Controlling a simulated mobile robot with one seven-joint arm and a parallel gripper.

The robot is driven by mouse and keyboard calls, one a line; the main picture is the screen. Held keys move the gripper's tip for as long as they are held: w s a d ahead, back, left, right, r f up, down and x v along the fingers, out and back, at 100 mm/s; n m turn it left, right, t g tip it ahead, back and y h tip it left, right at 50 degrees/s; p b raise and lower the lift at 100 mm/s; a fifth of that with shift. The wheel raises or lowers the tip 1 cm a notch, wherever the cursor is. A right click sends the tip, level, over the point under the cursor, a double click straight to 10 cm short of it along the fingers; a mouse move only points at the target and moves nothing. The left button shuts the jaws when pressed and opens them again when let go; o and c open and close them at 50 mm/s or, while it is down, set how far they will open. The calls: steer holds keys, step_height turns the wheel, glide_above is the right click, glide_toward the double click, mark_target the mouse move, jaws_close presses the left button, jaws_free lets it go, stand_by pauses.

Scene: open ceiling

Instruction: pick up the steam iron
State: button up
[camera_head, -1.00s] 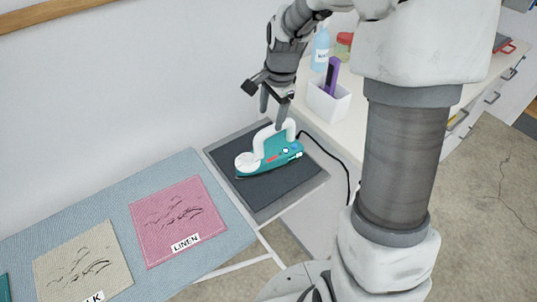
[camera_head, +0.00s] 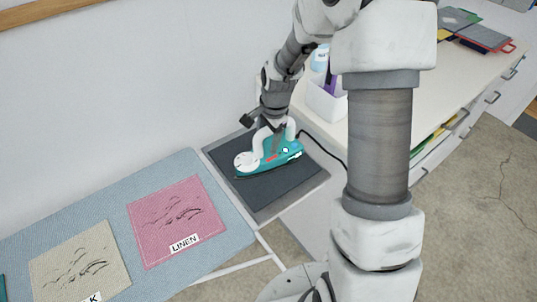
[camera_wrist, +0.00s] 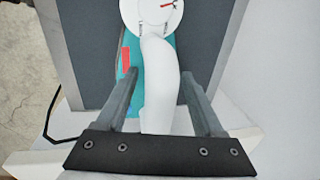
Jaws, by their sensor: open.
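The steam iron (camera_head: 268,160) is teal and white and rests on a dark pad (camera_head: 285,192) in a grey-rimmed tray. My gripper (camera_head: 275,143) is right at the iron's white handle. In the wrist view the white handle (camera_wrist: 158,85) runs between the two open fingers of my gripper (camera_wrist: 162,92), with space showing on both sides. The round white dial end and a red mark of the iron also show there. My fingers hide part of the handle in the head view.
A blue ironing board (camera_head: 222,213) with a pink LINEN cloth (camera_head: 175,220) and a beige cloth (camera_head: 80,262) is to the left. A white counter with a white bin (camera_head: 325,103) stands behind right. A black cord (camera_head: 325,148) runs right from the iron.

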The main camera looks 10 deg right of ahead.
jaws_close()
stand_by(1.2)
steer(key=shift+w+r, duration=0.1)
